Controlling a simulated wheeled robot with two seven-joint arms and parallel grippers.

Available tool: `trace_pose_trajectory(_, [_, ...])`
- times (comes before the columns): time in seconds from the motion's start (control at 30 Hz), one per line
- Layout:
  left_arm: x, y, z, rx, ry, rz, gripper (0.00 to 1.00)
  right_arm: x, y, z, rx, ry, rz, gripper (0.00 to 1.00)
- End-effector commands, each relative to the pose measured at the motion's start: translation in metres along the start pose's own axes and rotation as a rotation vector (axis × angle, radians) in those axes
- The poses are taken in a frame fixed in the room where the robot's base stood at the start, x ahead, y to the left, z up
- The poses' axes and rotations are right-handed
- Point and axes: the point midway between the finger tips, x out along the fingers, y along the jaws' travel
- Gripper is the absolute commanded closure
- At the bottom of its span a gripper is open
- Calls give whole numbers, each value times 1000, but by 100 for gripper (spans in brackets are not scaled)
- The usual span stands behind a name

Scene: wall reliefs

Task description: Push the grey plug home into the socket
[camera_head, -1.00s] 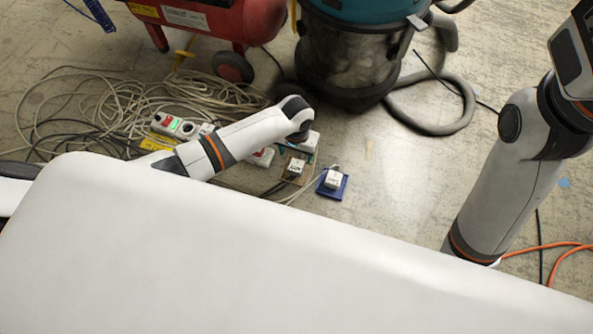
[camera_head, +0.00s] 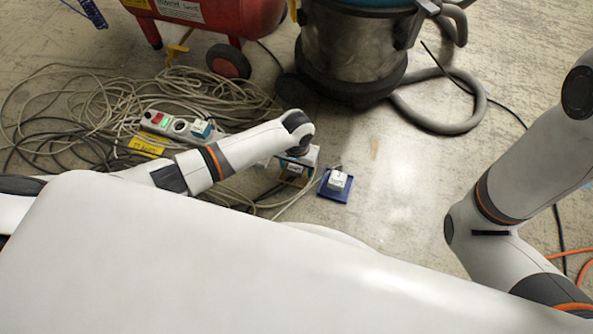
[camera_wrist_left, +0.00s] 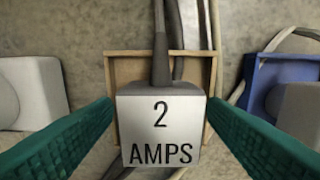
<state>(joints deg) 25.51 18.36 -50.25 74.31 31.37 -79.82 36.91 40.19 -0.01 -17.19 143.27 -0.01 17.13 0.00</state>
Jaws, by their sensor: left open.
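A pale grey plug (camera_wrist_left: 160,128) marked "2 AMPS" sits in a shallow wooden tray (camera_wrist_left: 125,68), its dark cable running away toward the top of the left wrist view. My left gripper (camera_wrist_left: 160,106) is open, with one teal finger on each side of this plug; I cannot tell whether they touch it. In the head view the left wrist hides most of the gripper and plug. A white socket strip (camera_head: 178,127) with a red switch and a round socket lies on the floor to the left. My right gripper is out of view.
A blue tray (camera_head: 326,192) with another pale plug (camera_head: 337,181) lies to the right. Another pale body (camera_wrist_left: 30,92) is left of the wooden tray. Tangled cables (camera_head: 75,105) surround the strip. A red wheeled machine (camera_head: 245,22) and a vacuum (camera_head: 350,50) stand behind.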

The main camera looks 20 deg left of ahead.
Motion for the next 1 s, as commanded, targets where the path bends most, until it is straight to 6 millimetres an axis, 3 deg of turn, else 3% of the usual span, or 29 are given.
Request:
trace_pose_trajectory(0.23, [0, 0, 0, 0, 0, 0, 33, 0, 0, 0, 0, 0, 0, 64])
trace_pose_trajectory(0.53, [0, 0, 0, 0, 0, 0, 80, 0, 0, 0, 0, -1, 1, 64])
trace_pose_trajectory(0.83, [-2, 0, 0, 0, 0, 0, 82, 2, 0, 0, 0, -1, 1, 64])
trace_pose_trajectory(1.0, [-15, 0, 0, 1, -1, -1, 82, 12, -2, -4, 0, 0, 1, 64])
